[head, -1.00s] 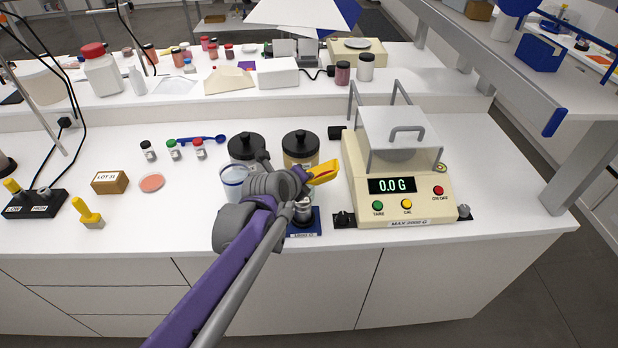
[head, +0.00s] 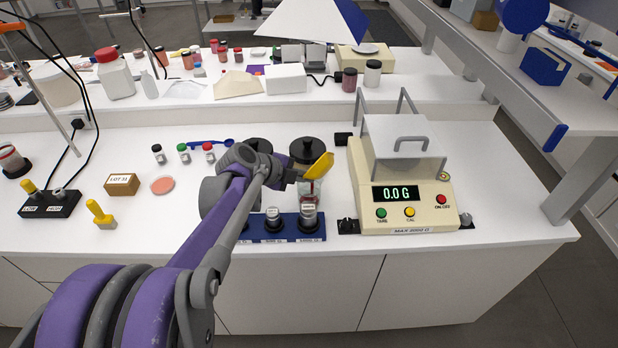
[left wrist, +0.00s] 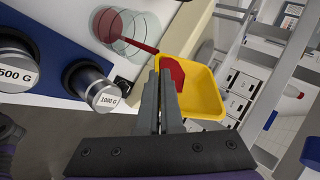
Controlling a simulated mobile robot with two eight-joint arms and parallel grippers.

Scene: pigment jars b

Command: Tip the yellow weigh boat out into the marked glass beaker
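The yellow weigh boat (head: 319,166) is steeply tilted in my left gripper (head: 298,173), whose fingers are shut on its edge. In the left wrist view the boat (left wrist: 206,92) still has red powder on its inner face, and a red stream runs from it into the glass beaker (left wrist: 152,24). Red powder lies inside the beaker. In the head view the glass beaker (head: 317,200) stands just below the boat, in front of a black-lidded jar, partly hidden by my gripper. My right gripper is not in view.
A blue weight rack (head: 262,236) with metal weights stands close in front of the beaker. The cream balance (head: 408,207), reading 0.0 g, is close on the right. Black-lidded jars (head: 307,147) stand behind. The bench front at left centre is clear.

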